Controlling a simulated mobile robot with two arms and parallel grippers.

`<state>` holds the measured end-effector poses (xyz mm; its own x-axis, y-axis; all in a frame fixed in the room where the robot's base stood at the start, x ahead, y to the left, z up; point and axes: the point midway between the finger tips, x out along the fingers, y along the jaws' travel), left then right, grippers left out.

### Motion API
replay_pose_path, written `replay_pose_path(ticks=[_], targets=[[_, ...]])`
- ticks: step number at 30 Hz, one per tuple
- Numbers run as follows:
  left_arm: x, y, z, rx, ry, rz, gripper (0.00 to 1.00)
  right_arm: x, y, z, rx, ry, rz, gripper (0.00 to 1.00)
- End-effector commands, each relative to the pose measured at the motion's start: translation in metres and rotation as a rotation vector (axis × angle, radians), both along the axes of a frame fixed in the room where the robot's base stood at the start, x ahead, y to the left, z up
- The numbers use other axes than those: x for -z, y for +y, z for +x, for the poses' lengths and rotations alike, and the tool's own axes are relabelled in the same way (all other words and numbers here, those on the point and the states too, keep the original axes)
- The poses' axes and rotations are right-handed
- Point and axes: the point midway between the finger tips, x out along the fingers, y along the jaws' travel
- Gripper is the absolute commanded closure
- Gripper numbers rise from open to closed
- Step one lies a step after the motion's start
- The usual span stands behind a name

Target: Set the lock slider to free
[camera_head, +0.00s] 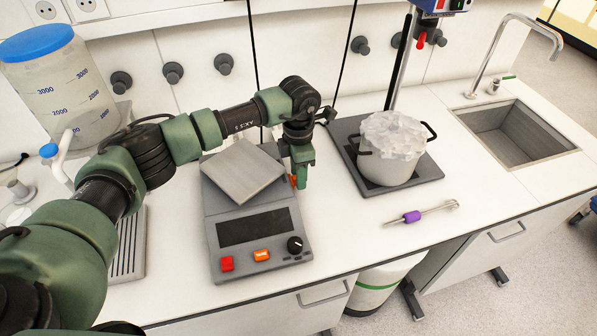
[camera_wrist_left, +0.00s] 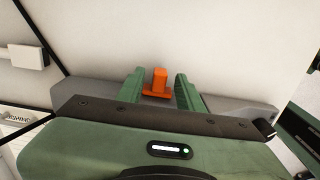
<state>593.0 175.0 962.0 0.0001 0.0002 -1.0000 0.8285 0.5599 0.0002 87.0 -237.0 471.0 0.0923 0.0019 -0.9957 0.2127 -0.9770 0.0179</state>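The scale (camera_head: 245,183) stands on the white bench, with a tilted square plate on top. A small orange tab, seemingly the lock slider (camera_head: 293,181), shows at the scale's right side, partly hidden by my left gripper (camera_head: 303,175). In the left wrist view the orange slider (camera_wrist_left: 158,82) rises between the two green fingers of the left gripper (camera_wrist_left: 161,84). The fingers stand apart with narrow gaps on both sides of it. Any slider markings are not readable. My right gripper is not in view.
The scale has a red button (camera_head: 227,264), an orange button (camera_head: 262,255) and a black knob (camera_head: 295,244). A pot (camera_head: 388,170) on a dark plate stands to the right. A purple-handled tool (camera_head: 412,216) lies on the bench. A large jar (camera_head: 60,95) stands left.

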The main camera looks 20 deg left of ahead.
Motion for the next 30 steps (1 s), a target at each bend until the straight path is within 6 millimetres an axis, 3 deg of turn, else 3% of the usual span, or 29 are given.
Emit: replay_pose_path(ticks=[1, 3, 4, 30], targets=[[-0.0002, 0.0001, 0.0001, 0.0, 0.0, 0.0, 0.79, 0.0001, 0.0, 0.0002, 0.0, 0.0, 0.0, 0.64], [-0.0003, 0.0001, 0.0001, 0.0, 0.0, 0.0, 0.98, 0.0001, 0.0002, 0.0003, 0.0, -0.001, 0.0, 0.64], [-0.0003, 0.0001, 0.0001, 0.0, 0.0, 0.0, 1.0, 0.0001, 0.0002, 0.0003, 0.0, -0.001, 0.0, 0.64], [-0.0004, -0.0002, 0.0001, 0.0, -0.001, -0.001, 1.0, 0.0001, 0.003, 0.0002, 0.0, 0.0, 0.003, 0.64]])
